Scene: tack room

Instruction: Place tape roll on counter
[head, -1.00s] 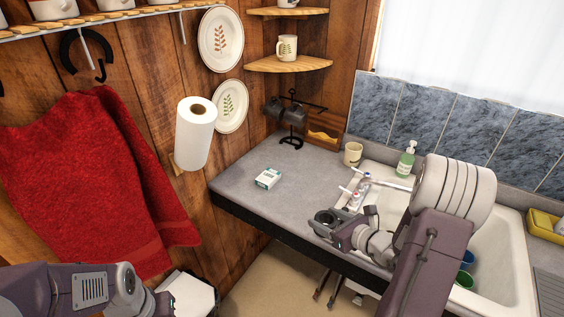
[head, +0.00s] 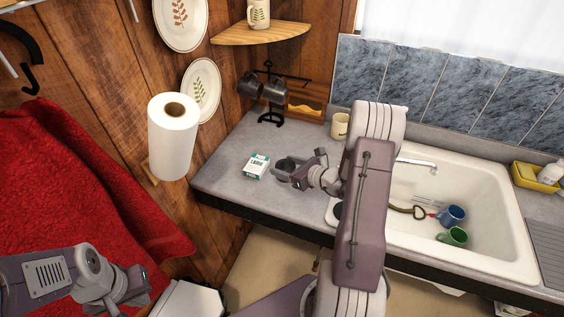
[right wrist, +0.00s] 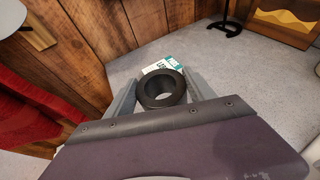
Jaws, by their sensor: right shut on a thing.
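The dark tape roll (head: 286,163) is in the jaws of my right gripper (head: 284,173), over the grey counter (head: 222,172) in the head view. In the right wrist view the tape roll (right wrist: 161,87) is a dark ring, its hole facing the camera, between the two grey fingers. I cannot tell whether it touches the counter or hangs just above it. My left gripper (head: 135,287) is at the lower left, away from the counter; its jaw opening is unclear.
A small white and teal box (head: 256,166) lies just left of the tape roll. A mug stand (head: 270,95) and beige mug (head: 340,126) stand behind. The sink (head: 480,190) with mugs is at the right. A paper towel roll (head: 173,140) is on the wall.

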